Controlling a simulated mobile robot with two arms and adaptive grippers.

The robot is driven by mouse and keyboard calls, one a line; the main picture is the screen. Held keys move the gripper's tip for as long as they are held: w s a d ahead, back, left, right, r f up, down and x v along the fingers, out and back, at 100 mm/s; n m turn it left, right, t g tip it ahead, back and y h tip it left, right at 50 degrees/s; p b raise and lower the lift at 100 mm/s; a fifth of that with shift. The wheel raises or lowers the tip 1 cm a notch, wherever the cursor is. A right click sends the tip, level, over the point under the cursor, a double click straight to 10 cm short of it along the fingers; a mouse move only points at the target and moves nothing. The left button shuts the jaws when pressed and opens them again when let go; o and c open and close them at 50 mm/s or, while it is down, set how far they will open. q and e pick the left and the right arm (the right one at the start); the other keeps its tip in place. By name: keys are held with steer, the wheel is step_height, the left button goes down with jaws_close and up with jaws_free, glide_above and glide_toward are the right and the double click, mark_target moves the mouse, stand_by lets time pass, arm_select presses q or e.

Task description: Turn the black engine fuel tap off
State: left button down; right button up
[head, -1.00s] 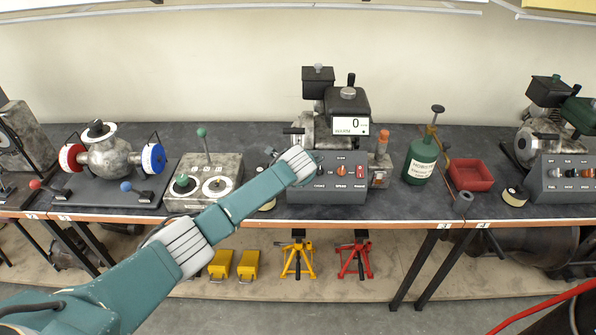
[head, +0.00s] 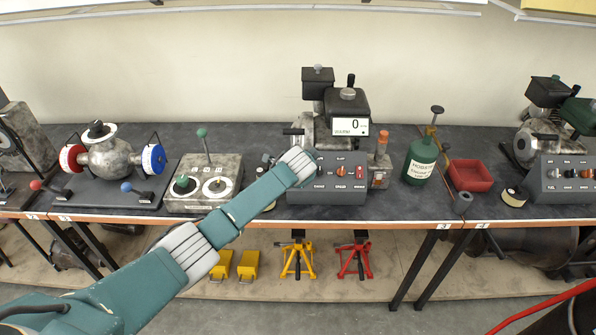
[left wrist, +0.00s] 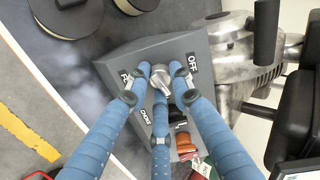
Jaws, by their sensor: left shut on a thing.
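The black engine (head: 347,104) stands at the middle of the bench, with a grey control box (head: 327,194) in front of it. My left gripper (head: 313,165) is at the upper left of this box. In the left wrist view, the gripper (left wrist: 160,76) has its blue fingers shut around the silver fuel tap (left wrist: 162,82) on the box face (left wrist: 115,65). An OFF label (left wrist: 193,63) is beside the right finger, and a partly covered label starting with F is beside the left one. The fingers hide much of the tap, so its exact angle is unclear. My right gripper is not in view.
An orange knob (head: 340,171) and a red switch (head: 360,172) sit right of the tap. A second engine (head: 537,140) stands far right. A green bottle (head: 421,164) and red tray (head: 470,175) are to the right; a lever box (head: 221,165) is left.

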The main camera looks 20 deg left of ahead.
arm_select(q)
steer(key=n, duration=0.3)
steer(key=shift+n, duration=0.4)
steer(key=n, duration=0.3)
steer(key=shift+n, duration=0.3)
steer(key=n, duration=0.4)
steer(key=shift+n, duration=2)
